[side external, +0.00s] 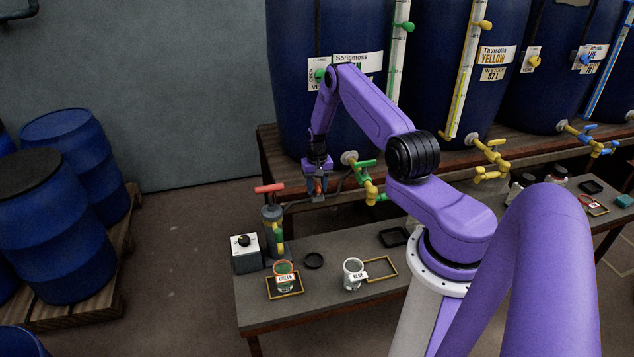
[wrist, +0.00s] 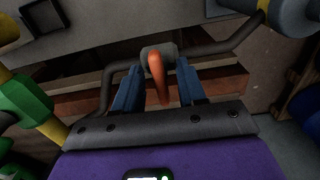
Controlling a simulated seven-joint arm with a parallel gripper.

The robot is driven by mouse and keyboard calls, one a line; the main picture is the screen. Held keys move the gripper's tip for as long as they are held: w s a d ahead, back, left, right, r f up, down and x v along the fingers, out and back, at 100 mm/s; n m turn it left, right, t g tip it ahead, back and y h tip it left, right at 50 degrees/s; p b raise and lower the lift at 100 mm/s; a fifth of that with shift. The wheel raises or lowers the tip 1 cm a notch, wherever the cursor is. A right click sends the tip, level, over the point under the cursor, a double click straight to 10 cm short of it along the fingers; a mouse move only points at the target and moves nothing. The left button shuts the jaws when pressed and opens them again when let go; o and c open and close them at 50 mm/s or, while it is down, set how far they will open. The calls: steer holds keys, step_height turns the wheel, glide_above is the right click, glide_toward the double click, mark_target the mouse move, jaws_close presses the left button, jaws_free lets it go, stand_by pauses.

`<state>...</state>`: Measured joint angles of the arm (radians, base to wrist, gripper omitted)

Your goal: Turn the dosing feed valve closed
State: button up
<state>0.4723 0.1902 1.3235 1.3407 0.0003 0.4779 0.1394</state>
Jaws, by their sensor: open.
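The dosing feed valve shows in the wrist view as an orange-red lever (wrist: 157,78) on a dark grey body (wrist: 154,52) set in a bent grey pipe. The lever lies between the two blue fingers of my gripper (wrist: 159,80), with visible space on each side. My gripper is open and does not grip the lever. In the side view my gripper (side external: 318,190) points down at the pipe beside the big blue vat, and a small red part of the lever (side external: 318,186) shows between the fingers. The lever's exact angle to the pipe is hard to tell.
A hand pump with a red T-handle (side external: 269,188) stands just left of my gripper. A green tap (side external: 366,180) is close on the right.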

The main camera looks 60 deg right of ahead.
mark_target(317, 184)
step_height(317, 184, up, 17)
steer(key=shift+r, duration=0.2)
stand_by(0.4)
steer(key=shift+a, duration=0.1)
steer(key=s+a+r+n, duration=0.1)
steer(key=a+r+n, duration=0.25)
steer(key=a, duration=0.65)
steer(key=s+a+r+n, duration=0.1)
steer(key=a+r+n, duration=0.25)
steer(key=a, duration=0.65)
steer(key=s+a+r+n, duration=0.1)
steer(key=a+r+n, duration=0.3)
steer(key=a, duration=0.6)
steer(key=s+a+r+n, duration=0.2)
steer(key=s+a, duration=0.2)
steer(key=s, duration=0.2)
steer(key=s+a+r+n, duration=0.2)
steer(key=s+a+n, duration=0.15)
steer(key=s, duration=0.25)
steer(key=s+n, duration=0.5)
steer(key=s, duration=1)
steer(key=shift+a+r, duration=0.25)
steer(key=shift+r, duration=0.1)
